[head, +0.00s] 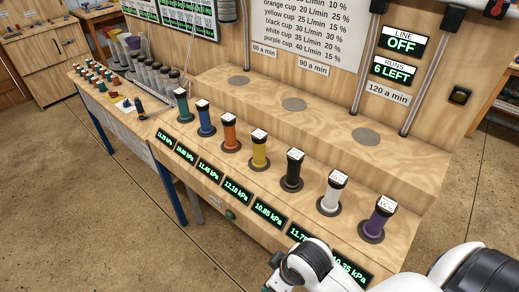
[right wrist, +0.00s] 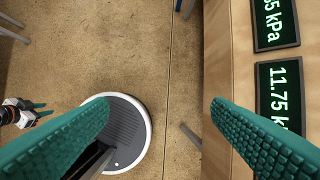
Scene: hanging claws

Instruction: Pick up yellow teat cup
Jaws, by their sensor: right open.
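The yellow teat cup (head: 260,151) stands upright in a dark round base on the wooden bench, between the orange cup (head: 229,133) and the black cup (head: 291,171). It has a dark collar and a white label on top. My right gripper (right wrist: 160,112) is open and empty, its teal ribbed fingers wide apart over the floor beside the bench front. It is well apart from the yellow cup, which the right wrist view does not show. My left gripper (right wrist: 40,108) shows small at the left edge of that view; its jaw opening is unclear.
Teal (head: 184,107), blue (head: 206,120), white (head: 331,196) and purple (head: 376,223) cups share the row. Green pressure displays (head: 236,190) line the bench front. Behind is a raised step (head: 320,112) with metal discs. Vertical pipes (head: 365,65) stand at the back right.

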